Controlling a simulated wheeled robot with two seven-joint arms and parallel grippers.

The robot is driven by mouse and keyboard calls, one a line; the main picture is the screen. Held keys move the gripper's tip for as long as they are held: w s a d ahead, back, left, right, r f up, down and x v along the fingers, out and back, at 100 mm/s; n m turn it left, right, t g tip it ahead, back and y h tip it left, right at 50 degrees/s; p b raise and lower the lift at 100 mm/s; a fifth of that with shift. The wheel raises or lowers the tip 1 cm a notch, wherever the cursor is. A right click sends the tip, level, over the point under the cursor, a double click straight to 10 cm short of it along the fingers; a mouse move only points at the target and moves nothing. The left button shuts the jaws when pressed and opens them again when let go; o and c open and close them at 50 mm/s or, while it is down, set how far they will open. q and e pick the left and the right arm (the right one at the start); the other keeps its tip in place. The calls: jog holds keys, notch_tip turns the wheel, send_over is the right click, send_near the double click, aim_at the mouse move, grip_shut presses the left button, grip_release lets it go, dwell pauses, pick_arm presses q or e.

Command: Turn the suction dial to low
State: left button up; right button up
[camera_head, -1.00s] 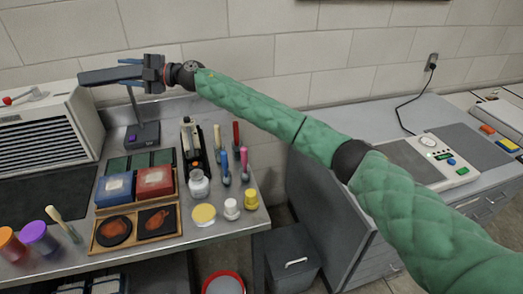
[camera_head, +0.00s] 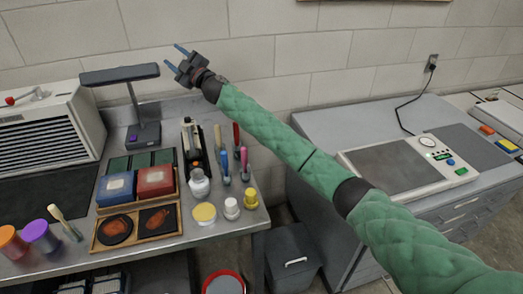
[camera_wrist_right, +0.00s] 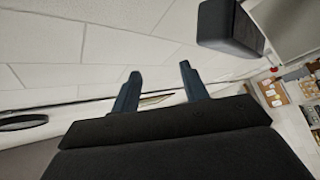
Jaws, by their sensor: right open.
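The white slatted extraction unit (camera_head: 92,112) stands at the left edge in the head view. A red knob (camera_head: 9,101) with a pale lever (camera_head: 38,93) sits on its top. I cannot make out a marked suction dial or its setting. My right gripper (camera_head: 176,57) is open and empty, raised near the back wall, right of the lamp head and well apart from the red knob. In the right wrist view its two blue fingers (camera_wrist_right: 158,78) stand spread with nothing between them. My left gripper is not in view.
A desk lamp (camera_head: 120,73) stands between the unit and my right gripper. Below are trays (camera_head: 182,222), jars and brushes on the metal bench (camera_head: 190,243). Wall space around the gripper is clear.

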jog(key=w+d+f+m+t+h, duration=0.2)
jog(key=w+d+f+m+h, duration=0.2)
jog(key=d+f+m+h, duration=0.35)
jog(key=w+d+f+m+t+h, duration=0.1)
jog(key=w+d+f+m+h, duration=0.3)
jog(key=d+f, duration=0.6)
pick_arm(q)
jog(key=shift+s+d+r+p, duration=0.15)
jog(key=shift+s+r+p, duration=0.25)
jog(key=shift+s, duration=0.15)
pick_arm(e)
jog(key=s+d+f+g+h, duration=0.1)
jog(key=s+d+f, duration=0.1)
jog(key=f, duration=0.5)
jog(key=s+d+f+m+g+h, duration=0.1)
jog(key=s+d+f, duration=0.2)
jog(key=f, duration=0.4)
jog(key=s+d+f+m+g+h, duration=0.1)
jog(key=s+d+f+g, duration=0.1)
jog(key=d+f, duration=0.3)
notch_tip(320, 180, down, 3)
jog(key=shift+s+r, duration=0.1)
jog(key=shift+s, duration=0.05)
jog(key=shift+h, duration=0.25)
